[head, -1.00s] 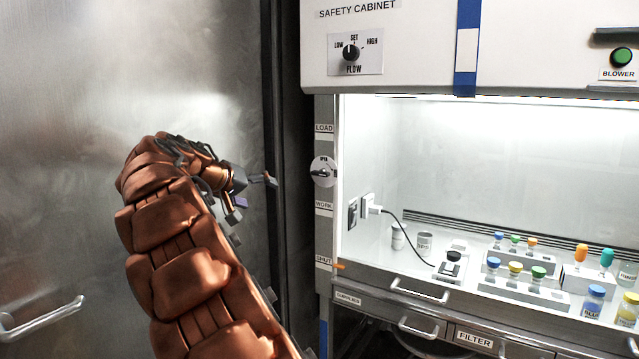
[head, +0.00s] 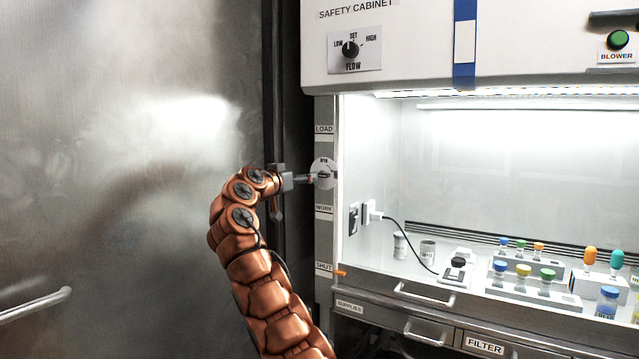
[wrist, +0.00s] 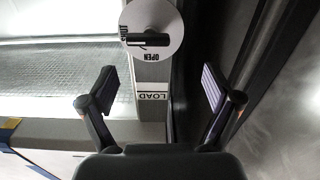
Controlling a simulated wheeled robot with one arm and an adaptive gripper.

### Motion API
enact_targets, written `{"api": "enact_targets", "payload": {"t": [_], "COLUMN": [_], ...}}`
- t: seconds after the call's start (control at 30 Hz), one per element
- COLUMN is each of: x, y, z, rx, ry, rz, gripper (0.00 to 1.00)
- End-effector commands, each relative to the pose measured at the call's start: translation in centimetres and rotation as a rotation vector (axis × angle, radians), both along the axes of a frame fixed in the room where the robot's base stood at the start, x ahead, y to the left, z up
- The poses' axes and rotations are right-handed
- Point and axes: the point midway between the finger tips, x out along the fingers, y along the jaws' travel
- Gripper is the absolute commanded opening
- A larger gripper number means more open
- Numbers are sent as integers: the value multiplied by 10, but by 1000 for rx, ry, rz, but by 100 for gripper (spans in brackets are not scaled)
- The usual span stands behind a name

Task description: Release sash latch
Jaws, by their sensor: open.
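The sash latch (head: 323,173) is a round white dial with a dark bar handle, on the cabinet's left post between the LOAD and WORK labels. In the wrist view the dial (wrist: 168,22) is upside down, with its handle (wrist: 150,39) lying roughly level in the picture. An OPEN mark shows beside the handle's middle and another mark, upright to the side, at its left end. My gripper (head: 306,179) is just left of the dial in the head view. In the wrist view my gripper (wrist: 160,85) is open and empty, with the dial beyond its fingertips; contact is not visible.
The safety cabinet's lit bay lies right of the post, with vials in racks (head: 535,282) and a plugged-in device (head: 456,269). A metal door with a bar handle (head: 35,306) stands left. A dark vertical frame runs behind my gripper.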

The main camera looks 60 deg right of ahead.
Motion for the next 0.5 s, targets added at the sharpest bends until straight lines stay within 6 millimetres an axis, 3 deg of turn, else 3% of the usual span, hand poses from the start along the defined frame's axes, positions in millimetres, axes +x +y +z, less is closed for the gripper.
{"api": "enact_targets", "payload": {"t": [0.2, 0.5], "x": [-15, -15], "y": [-12, -43], "z": [-3, 1], "rx": [-11, -13], "ry": [-60, -61], "rz": [-11, -13], "gripper": [90, 90]}}
